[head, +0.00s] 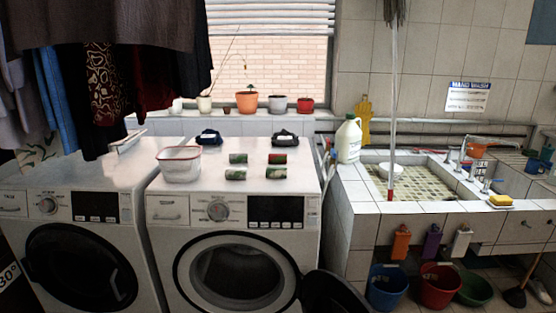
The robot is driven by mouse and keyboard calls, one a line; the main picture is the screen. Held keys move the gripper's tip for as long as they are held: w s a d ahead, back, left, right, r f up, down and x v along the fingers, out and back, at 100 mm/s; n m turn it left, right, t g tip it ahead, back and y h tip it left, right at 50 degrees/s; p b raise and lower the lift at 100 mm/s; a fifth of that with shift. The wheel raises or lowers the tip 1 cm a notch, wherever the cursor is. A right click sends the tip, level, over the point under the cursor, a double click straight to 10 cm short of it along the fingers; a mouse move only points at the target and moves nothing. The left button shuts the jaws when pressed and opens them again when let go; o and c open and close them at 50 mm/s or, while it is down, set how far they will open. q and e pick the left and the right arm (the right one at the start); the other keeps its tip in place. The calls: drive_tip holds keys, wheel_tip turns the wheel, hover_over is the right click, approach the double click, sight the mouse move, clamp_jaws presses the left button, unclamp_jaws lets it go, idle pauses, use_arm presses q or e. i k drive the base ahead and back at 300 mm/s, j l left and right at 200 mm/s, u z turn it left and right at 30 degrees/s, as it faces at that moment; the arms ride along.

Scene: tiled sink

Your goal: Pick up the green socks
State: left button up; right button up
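Several small rolled bundles that look like socks lie on top of the right washing machine (160,190). At the left of the group are two green rolls with darker, reddish parts, a rear green roll (237,158) and a front green roll (235,174). At the right are a dark red and green roll (277,158) and, in front of it, a green roll (275,172). They lie apart from any gripper. They are too small to tell their exact pattern.
A white basket (179,164) stands left of the rolls. Two dark folded items (209,137) (284,139) lie behind them. Dark clothes (110,80) hang at upper left. A white jug (348,141) stands beside the tiled sink (425,185). Space around the rolls is clear.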

sight(272, 172)
drive_tip(key=i+j+u, duration=0.15)
drive_tip(key=i, duration=0.5)
drive_tip(key=i+j+u, duration=0.15)
drive_tip(key=i+j, duration=0.15)
drive_tip(key=i, duration=0.35)
drive_tip(key=i+j+u, duration=0.15)
drive_tip(key=i, duration=0.5)
